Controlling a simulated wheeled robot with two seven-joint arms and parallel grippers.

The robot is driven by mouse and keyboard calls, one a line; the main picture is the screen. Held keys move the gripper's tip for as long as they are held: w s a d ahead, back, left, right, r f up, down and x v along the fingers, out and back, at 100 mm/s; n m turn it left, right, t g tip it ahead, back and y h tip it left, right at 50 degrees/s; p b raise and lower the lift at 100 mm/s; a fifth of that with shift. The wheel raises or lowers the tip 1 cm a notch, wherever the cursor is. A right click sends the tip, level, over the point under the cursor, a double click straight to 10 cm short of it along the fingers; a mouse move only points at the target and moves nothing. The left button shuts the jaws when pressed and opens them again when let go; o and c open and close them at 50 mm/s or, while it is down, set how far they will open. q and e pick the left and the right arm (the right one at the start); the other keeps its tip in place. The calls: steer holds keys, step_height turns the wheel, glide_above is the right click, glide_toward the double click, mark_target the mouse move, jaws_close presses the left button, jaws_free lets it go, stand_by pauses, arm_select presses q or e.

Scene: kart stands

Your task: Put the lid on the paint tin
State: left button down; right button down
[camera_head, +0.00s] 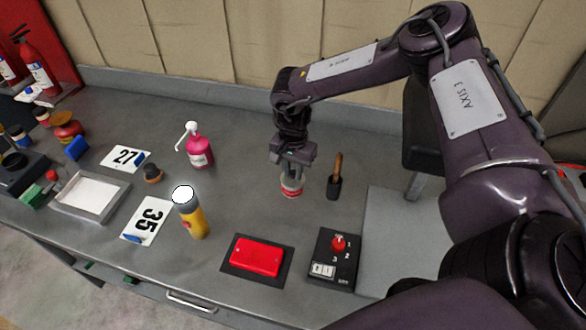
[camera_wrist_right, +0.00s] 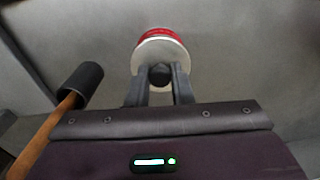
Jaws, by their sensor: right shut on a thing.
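My right gripper (camera_head: 292,171) points down at the middle of the workbench. In the right wrist view its two fingers (camera_wrist_right: 160,88) are closed on the dark knob of a pale round lid (camera_wrist_right: 162,52). The small red and white paint tin (camera_head: 291,189) is directly below the gripper, and its red edge (camera_wrist_right: 155,33) shows past the lid in the wrist view. The lid is over the tin and looks roughly level. I cannot tell if it is seated, since the gripper and lid hide the tin's top. My left gripper is not in view.

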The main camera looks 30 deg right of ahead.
steer(key=c, duration=0.7)
jaws_free()
step_height(320, 180, up, 7)
steer(key=p, duration=0.7)
steer(key=shift+p, duration=0.3)
steer(key=shift+c, duration=0.2)
jaws_close()
stand_by(0.3)
